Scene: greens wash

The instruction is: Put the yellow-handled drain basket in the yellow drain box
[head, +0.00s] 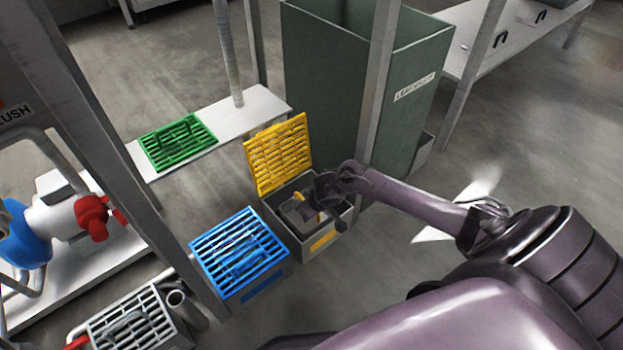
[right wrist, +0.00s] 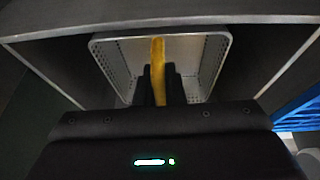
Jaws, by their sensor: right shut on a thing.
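The yellow drain box (head: 322,240) stands open on the floor, a grey box with a yellow label and its yellow grate lid (head: 279,153) tilted up at the back. My right gripper (head: 318,212) reaches into the box opening from the right. In the right wrist view its fingers (right wrist: 159,88) are shut on the yellow handle (right wrist: 158,55) of the perforated grey drain basket (right wrist: 205,66). The basket is within the box walls (right wrist: 270,55); I cannot tell if it touches the bottom. In the head view the gripper hides much of the basket. My left gripper is not in view.
A blue-grated box (head: 240,255) stands close left of the yellow one. A green grate (head: 178,142) lies on a low light slab. A tall green bin (head: 340,80) and a metal post stand behind. Red-handled pipework (head: 92,217) is at left.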

